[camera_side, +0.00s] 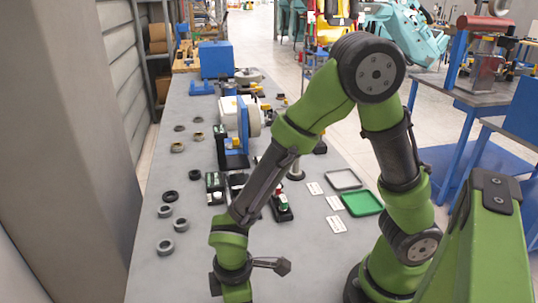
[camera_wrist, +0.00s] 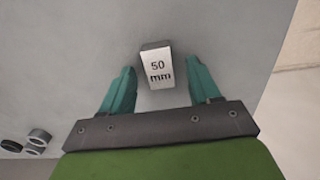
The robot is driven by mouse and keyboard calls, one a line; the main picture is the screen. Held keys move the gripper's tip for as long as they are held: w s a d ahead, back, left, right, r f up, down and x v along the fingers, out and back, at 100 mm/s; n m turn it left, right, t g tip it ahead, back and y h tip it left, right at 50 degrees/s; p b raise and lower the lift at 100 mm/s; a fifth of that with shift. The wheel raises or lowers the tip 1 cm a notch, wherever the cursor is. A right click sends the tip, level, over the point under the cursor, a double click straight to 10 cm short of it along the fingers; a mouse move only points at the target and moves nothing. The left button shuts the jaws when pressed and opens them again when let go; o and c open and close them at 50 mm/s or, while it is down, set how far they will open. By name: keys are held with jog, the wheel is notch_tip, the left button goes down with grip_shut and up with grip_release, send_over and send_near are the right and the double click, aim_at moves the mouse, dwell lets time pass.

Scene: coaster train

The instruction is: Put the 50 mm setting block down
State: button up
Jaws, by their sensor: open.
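The 50 mm setting block (camera_wrist: 157,66) is a small metal block marked "50 mm". In the wrist view it rests on the grey table top (camera_wrist: 75,60). My gripper (camera_wrist: 159,82) is open, with one teal finger on each side of the block and a visible gap to each. In the side view my gripper is below the bottom edge of the picture, and I cannot see the block there.
Several dark and grey rings (camera_side: 165,246) lie along the table's left side. A green tray (camera_side: 361,203), a grey tray (camera_side: 343,179) and white labels (camera_side: 336,224) lie at the right. A blue-and-white machine (camera_side: 240,118) stands further back. Table around the block is clear.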

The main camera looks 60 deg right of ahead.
jog(key=shift+f, duration=0.25)
grip_shut()
jog(key=shift+r, duration=0.2)
